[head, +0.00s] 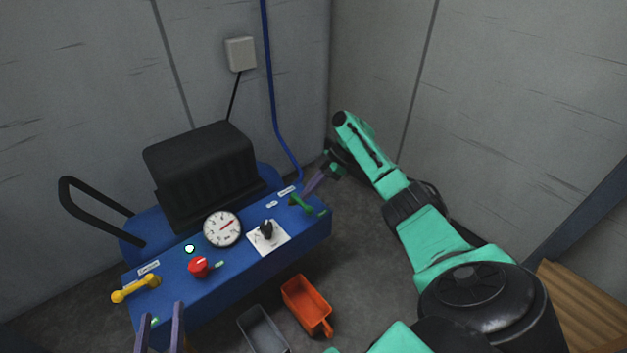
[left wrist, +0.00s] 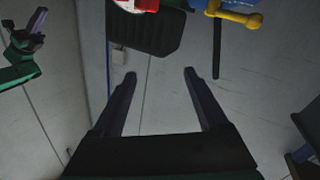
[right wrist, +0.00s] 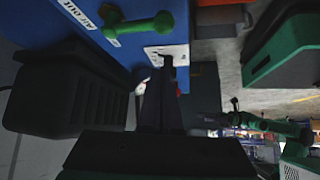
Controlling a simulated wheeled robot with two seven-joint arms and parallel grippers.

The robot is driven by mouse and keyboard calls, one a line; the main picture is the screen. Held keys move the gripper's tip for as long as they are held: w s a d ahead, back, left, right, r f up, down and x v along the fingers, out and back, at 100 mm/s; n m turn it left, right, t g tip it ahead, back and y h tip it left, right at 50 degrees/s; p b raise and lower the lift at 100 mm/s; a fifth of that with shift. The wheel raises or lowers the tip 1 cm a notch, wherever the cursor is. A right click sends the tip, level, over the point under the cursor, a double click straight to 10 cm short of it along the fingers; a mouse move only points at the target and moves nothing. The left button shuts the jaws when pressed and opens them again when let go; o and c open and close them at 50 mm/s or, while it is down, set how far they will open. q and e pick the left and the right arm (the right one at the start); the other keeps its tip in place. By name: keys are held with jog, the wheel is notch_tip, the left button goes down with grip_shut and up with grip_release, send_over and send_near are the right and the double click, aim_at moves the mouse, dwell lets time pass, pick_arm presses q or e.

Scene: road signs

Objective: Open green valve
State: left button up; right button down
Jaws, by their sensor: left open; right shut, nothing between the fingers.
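The green valve (head: 301,203) is a small handle at the right end of the blue machine's top. It also shows in the right wrist view (right wrist: 138,25), near the top edge, as a bar with a round knob. My right gripper (head: 309,190) is shut and empty, with its fingertips close to the green valve; I cannot tell whether they touch it. In the right wrist view, the shut fingers (right wrist: 167,62) lie just below the valve in the picture. My left gripper (head: 162,308) is open and empty in front of the machine's left end; its spread fingers show in the left wrist view (left wrist: 159,73).
The blue machine (head: 295,240) also bears a yellow handle (head: 135,289), a red knob (head: 198,267), a gauge (head: 222,229), a black switch (head: 266,231) and a black ribbed block (head: 200,170). An orange bin (head: 306,305) and a grey bin (head: 262,330) stand on the floor in front.

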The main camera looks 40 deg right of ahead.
pick_arm(q)
jog(key=shift+t, duration=0.8)
jog(key=r, duration=0.1)
jog(key=w+r, duration=0.1)
jog(key=r, duration=0.1)
jog(key=w+r, duration=0.1)
jog(key=shift+a+r, duration=0.2)
jog(key=shift+r, duration=0.2)
pick_arm(e)
jog(key=shift+w+d+r, duration=0.2)
jog(key=shift+d+r, duration=0.85)
jog(key=shift+r, duration=0.05)
jog(key=shift+r, duration=0.1)
